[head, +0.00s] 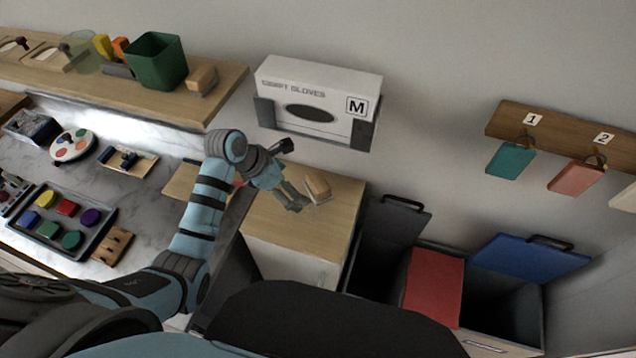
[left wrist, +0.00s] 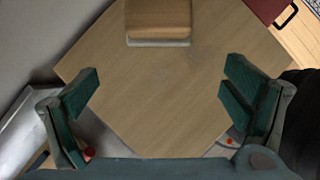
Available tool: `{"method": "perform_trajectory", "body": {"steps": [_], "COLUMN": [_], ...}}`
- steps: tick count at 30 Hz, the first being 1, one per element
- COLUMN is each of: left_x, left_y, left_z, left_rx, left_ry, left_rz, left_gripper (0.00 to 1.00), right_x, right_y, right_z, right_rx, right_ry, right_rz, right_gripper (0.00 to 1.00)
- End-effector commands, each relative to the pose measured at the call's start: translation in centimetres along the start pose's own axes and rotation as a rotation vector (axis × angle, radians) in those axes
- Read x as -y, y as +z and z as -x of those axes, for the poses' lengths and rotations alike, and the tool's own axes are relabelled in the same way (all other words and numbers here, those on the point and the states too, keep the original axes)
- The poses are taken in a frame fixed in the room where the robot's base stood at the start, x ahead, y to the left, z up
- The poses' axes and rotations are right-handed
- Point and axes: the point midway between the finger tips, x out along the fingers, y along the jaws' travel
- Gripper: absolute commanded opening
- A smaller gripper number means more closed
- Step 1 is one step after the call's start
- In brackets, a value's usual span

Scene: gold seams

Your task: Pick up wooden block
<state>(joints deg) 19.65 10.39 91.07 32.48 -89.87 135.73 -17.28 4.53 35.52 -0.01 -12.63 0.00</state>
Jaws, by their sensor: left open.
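A small wooden block (head: 318,186) with a pale grey lower layer lies on the light wood top of a cabinet (head: 335,222). In the left wrist view the block (left wrist: 158,20) is at the top centre, cut off by the frame edge. My left gripper (head: 291,175) is just left of the block in the head view, its fingers spread. In the left wrist view the open left gripper (left wrist: 160,92) has only bare wood top between its fingers, with the block beyond the fingertips. My right gripper is not in view.
A glove box (head: 318,85) hangs on the wall behind. A similar block (head: 203,80) lies on the shelf beside a green bin (head: 156,60). Bins with a red lid (head: 434,280) and a blue lid (head: 530,258) stand at right.

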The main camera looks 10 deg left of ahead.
Motion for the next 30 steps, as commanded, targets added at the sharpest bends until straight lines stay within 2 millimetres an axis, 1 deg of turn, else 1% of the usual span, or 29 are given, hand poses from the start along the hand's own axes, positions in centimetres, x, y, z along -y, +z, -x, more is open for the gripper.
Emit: {"method": "perform_trajectory", "body": {"steps": [1,3,8,12,15,18,22,23,30], "left_x": [0.1,0.0,0.0,0.1,0.1,0.1,0.0,0.0,0.0], "left_y": [1.2,2.3,4.0,3.9,3.9,4.0,4.0,4.0,4.0], "left_z": [-0.8,-1.5,-2.4,-5.5,-7.2,-7.6,-7.5,-7.5,-7.4], "left_rx": [0.003,0.001,0.001,-0.004,-0.003,-0.003,-0.003,-0.003,-0.003], "left_ry": [-0.002,-0.001,0.000,-0.002,-0.001,0.001,0.002,0.002,0.002], "left_rz": [0.000,-0.001,-0.003,-0.002,-0.002,-0.003,-0.003,-0.003,-0.003], "left_gripper": [0.94,0.94,0.94,0.94,0.94,0.94,0.94,0.93,0.54], "right_x": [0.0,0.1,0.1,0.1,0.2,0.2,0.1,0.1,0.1], "right_y": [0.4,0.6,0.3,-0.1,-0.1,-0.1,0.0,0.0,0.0], "right_z": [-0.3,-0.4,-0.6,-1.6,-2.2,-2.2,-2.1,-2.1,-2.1], "right_rx": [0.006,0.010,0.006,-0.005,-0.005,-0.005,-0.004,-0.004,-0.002], "right_ry": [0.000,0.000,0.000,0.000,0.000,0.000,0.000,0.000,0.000], "right_rz": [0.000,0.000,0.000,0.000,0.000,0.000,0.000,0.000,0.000], "right_gripper": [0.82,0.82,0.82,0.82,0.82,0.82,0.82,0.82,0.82]}}
